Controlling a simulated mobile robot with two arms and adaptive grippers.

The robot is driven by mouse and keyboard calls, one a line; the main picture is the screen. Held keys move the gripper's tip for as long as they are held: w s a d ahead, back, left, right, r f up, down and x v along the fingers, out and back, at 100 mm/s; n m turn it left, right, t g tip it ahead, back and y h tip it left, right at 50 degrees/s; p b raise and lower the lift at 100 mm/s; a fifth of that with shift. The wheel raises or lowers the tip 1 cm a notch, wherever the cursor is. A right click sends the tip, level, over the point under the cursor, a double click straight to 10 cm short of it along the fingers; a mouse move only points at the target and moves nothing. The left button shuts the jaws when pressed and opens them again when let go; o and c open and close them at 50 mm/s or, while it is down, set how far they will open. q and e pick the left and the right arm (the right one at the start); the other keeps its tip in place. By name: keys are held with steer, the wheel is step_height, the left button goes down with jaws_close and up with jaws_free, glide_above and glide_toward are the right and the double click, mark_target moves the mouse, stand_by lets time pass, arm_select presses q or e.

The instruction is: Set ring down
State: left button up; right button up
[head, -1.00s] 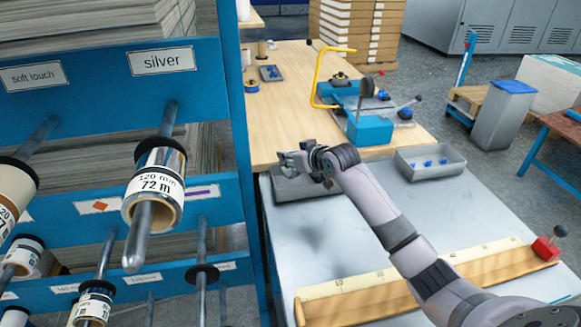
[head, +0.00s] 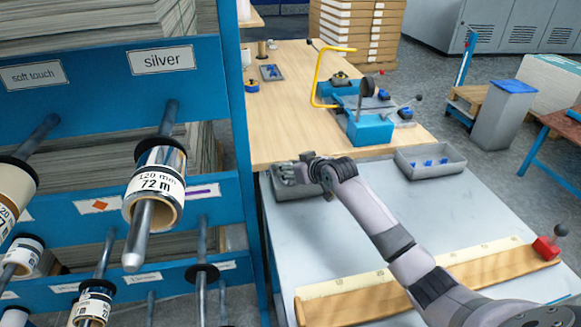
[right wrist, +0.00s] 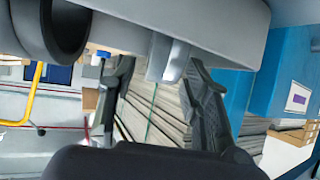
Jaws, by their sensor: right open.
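My right gripper (head: 284,173) is over the shallow grey tray (head: 314,192) at the table's far left corner in the head view. In the right wrist view its two fingers (right wrist: 158,85) are spread, with a pale grey piece seen between them. A dark, curved, ring-like shape (right wrist: 88,38) shows at the upper left of that view, outside the fingers; I cannot tell for sure whether it is the ring. The tray's inside is mostly hidden by the gripper in the head view. My left gripper is not in view.
A rack at left holds a silver roll (head: 155,185) on a peg and a black collar (head: 202,274) on a lower peg. A bin with blue pieces (head: 430,162) stands right of the arm. A wooden ruler stop (head: 480,262) crosses the front. The grey tabletop between is clear.

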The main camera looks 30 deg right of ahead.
steer(key=shift+r, duration=0.25)
steer(key=v, duration=1.2)
steer(key=shift+f, duration=0.15)
